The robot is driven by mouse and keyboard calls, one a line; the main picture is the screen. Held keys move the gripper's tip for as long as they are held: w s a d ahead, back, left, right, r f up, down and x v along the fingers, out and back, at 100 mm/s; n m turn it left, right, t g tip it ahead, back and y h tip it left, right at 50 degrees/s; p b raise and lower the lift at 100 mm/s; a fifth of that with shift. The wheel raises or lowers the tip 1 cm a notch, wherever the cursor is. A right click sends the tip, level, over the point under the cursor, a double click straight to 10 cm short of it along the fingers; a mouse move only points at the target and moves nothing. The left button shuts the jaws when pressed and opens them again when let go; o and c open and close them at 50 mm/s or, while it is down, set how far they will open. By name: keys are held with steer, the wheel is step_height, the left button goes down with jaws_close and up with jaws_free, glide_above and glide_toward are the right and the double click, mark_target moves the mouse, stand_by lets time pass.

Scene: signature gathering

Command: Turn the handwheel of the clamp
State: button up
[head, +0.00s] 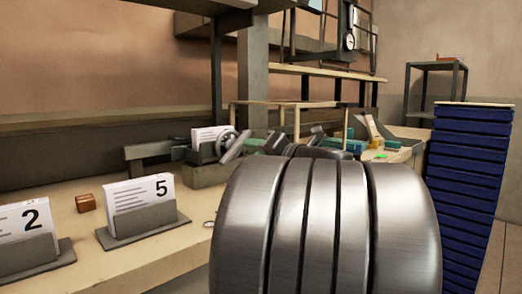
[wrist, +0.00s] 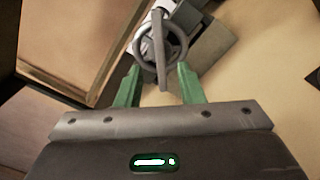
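The clamp (head: 205,174) is a grey block with a round handwheel (head: 226,143), on the bench beyond the numbered cards. In the wrist view the grey handwheel (wrist: 159,42) shows at the top centre, with a ring and a long bar across it. The clamp's grey body (wrist: 208,48) lies behind it to the right. My gripper (wrist: 158,72) has two green fingers spread apart, one on each side of the wheel's near part. I cannot tell whether they touch the rim. In the head view my large metal arm link covers part of the bench.
Card holders marked 2 (head: 32,250) and 5 (head: 143,212) stand on the bench (head: 90,210) at the left, with a small brown block (head: 86,203) between them. A tall stack of blue trays (head: 466,180) stands at the right. A wooden-topped rack (head: 325,72) rises behind.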

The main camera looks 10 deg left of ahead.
mark_target(239, 146)
steer(key=shift+x, duration=2.65)
jaws_close()
